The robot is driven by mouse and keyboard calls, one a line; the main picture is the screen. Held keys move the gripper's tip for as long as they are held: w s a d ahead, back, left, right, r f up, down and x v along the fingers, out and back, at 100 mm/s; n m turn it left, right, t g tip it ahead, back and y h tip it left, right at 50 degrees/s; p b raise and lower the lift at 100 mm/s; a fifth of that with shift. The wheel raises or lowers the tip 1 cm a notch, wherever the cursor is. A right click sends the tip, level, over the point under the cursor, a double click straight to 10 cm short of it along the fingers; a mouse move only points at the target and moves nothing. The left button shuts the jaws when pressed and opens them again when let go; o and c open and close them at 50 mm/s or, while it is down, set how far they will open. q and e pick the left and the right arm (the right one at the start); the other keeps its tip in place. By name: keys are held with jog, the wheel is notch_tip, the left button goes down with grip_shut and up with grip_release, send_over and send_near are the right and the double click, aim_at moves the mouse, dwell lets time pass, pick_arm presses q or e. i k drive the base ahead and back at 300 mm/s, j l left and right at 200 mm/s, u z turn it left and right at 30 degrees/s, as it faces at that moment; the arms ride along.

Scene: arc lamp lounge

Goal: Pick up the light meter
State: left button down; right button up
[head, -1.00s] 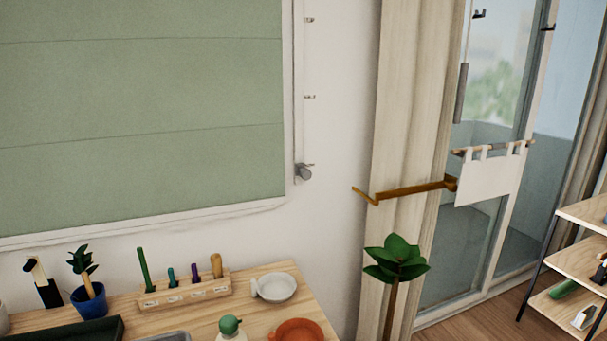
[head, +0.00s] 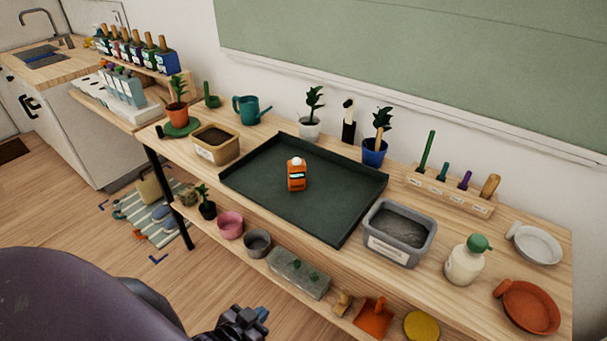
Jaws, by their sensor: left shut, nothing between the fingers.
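The light meter (head: 297,176) is a small orange device with a white dome on top and a small display on its front. It stands on the dark green tray (head: 263,192) in the middle of the wooden bench. My left gripper (head: 262,316) is at the bottom edge of the head view, low in front of the bench and well apart from the light meter. It is shut and holds nothing. My right gripper is out of view.
A tan soil tub (head: 216,155) stands left of the tray, and a grey tub (head: 388,258) touches or nearly touches its right side. A spray bottle (head: 466,262) stands further right. Potted plants line the back. A lower shelf holds pots. The tray around the meter is clear.

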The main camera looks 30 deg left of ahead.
aim_at(296, 167)
jog(key=i+j+z, duration=0.1)
jog(key=j, duration=1.5)
jog(key=i+j, duration=0.1)
jog(key=j, duration=1.5)
jog(key=i+z, duration=0.05)
